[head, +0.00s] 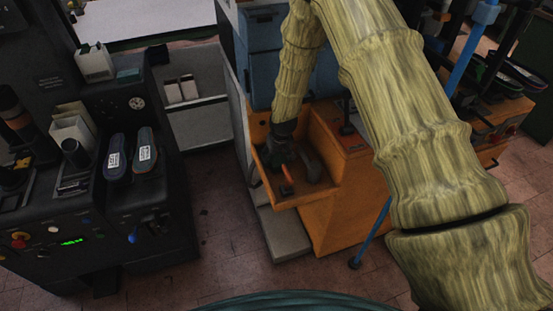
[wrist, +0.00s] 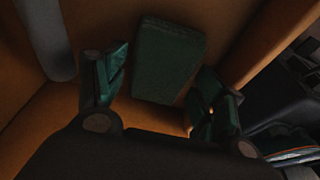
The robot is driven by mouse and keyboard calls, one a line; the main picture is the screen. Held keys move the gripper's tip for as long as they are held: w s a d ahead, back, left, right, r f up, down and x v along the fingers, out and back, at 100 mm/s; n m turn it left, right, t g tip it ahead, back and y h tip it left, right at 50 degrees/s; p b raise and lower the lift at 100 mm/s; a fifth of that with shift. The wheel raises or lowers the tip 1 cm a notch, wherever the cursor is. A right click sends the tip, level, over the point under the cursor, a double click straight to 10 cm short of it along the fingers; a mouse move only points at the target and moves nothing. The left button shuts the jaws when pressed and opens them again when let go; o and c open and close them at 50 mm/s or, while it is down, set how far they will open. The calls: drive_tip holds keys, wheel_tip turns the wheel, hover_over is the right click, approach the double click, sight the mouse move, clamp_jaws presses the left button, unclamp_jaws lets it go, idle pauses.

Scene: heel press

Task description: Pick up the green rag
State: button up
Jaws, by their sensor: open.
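The green rag (wrist: 167,60) shows in the wrist view as a dark green, flat, roughly rectangular piece in an orange-walled tray. My gripper (wrist: 158,78) is open, with one green-padded finger at the left of the rag and one at the right. The rag is just beyond and between the fingertips, and I cannot tell whether they touch it. In the head view my gripper (head: 281,163) is down inside the orange tray (head: 303,198). The rag is not clearly visible there.
A grey curved object (head: 308,164) lies in the tray, close right of my gripper. The tray's walls are near. A black machine (head: 150,195) with two shoes (head: 145,148) stands at the left. A blue cabinet (head: 262,60) is behind the tray. Tiled floor (head: 225,235) lies between.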

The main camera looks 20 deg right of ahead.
drive_tip(key=shift+w+f, duration=0.15)
drive_tip(key=shift+f, duration=0.25)
drive_tip(key=shift+c, duration=0.2)
drive_tip(key=c, duration=0.7)
drive_tip(key=shift+c, duration=0.2)
